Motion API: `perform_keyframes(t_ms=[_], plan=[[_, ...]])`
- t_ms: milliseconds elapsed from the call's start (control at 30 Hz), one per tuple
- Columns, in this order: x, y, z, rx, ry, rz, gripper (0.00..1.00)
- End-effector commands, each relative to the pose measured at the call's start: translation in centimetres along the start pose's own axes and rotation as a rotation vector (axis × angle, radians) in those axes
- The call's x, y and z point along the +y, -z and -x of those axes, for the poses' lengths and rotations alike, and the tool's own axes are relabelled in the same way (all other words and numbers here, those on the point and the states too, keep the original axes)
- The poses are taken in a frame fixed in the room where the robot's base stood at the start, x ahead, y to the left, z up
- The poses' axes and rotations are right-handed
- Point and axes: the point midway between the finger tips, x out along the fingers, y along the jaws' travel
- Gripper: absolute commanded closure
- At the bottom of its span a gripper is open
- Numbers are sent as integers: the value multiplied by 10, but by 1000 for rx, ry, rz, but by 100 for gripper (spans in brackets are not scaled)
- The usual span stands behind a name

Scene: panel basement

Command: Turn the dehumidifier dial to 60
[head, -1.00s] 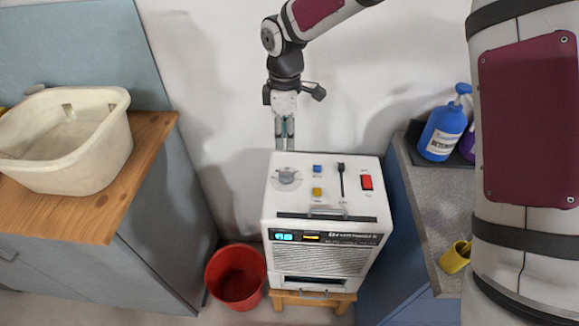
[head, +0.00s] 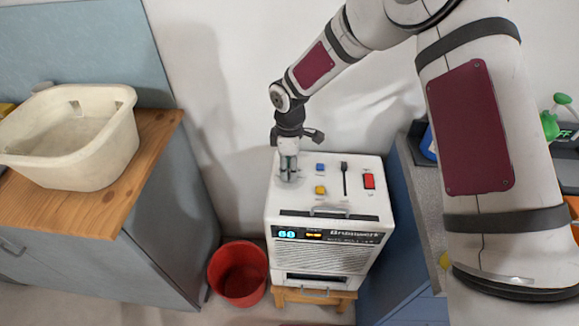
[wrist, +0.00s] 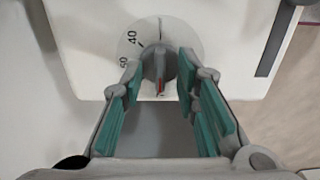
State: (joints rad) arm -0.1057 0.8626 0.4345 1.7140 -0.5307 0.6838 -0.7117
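The white dehumidifier (head: 330,222) stands below my arm, its controls on top. In the wrist view, its grey dial knob (wrist: 158,66) sits on a pale disc with 40 and 50 legible at the left; other numbers are hidden or unreadable. A red mark on the knob's bar points toward the bottom of that picture. My gripper (wrist: 160,82) is open, its teal fingers on either side of the knob; I cannot tell whether they touch it. In the head view my gripper (head: 289,176) hides most of the dial. The lit display (head: 287,234) appears to read 60.
Blue (head: 320,167) and yellow (head: 320,189) buttons, a black lever (head: 344,180) and a red switch (head: 369,181) lie right of the dial. A red bucket (head: 238,275) stands left of the unit. A cream basin (head: 72,140) sits on the left counter.

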Motion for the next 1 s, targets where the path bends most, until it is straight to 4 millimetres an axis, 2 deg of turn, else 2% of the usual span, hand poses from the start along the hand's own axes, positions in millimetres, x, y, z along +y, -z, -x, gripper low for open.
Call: perform_keyframes(t_ms=[100,200,233,667,1000], plan=[[0,0,0,0,0,0,74],[0,0,0,0,0,0,97],[0,0,0,0,0,0,100],[0,0,0,-1,1,-40,100],[1,0,0,-2,-1,-259,100]])
